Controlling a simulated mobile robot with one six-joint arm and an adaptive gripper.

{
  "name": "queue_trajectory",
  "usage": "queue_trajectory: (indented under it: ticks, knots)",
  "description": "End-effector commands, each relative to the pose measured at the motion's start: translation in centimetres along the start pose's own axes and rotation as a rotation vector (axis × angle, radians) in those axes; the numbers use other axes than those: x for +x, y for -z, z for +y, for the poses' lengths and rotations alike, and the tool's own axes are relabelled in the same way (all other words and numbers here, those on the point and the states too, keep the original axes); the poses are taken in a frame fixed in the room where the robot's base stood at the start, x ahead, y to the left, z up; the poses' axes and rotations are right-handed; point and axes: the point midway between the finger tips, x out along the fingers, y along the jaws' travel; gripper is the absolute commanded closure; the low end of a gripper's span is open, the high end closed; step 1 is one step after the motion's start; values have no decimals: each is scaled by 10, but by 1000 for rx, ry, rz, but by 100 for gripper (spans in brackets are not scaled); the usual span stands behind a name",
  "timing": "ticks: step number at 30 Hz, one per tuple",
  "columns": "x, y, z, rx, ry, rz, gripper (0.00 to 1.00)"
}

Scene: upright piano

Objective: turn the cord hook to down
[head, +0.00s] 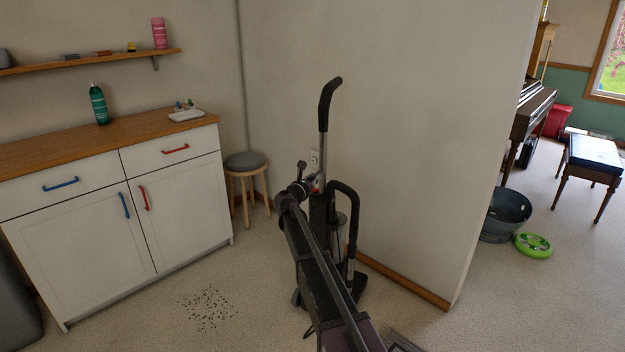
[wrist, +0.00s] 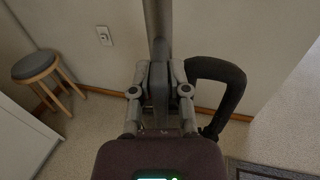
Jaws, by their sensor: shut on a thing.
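An upright vacuum cleaner (head: 325,118) with a black curved grip and grey tube stands on the floor by the wall. Its tube also shows in the wrist view (wrist: 158,25). My gripper (wrist: 159,78) is shut on a dark grey upright piece, the cord hook (wrist: 159,92), in front of the tube. The fingers press it from both sides. Which way the hook points is hard to tell. In the head view my arm hides much of the cleaner's lower body, and the hook cannot be made out there.
A wall with a socket (wrist: 104,36) stands close behind the cleaner. A round stool (head: 246,162) and a white cabinet (head: 185,205) are to the left. Dark crumbs (head: 208,308) lie on the floor. A grey tub (head: 505,215) and green disc (head: 533,245) are on the right.

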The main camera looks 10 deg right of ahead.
Motion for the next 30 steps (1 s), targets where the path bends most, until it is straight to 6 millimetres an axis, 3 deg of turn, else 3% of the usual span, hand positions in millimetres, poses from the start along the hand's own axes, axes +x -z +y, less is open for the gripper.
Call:
queue_trajectory:
  ticks: [15,16,19,30]
  knots:
    - [2,0,-3,-31,8,0,100]
    - [2,0,-3,-31,8,0,75]
    - [2,0,-3,-30,7,0,45]
    - [0,0,-1,-30,2,0,44]
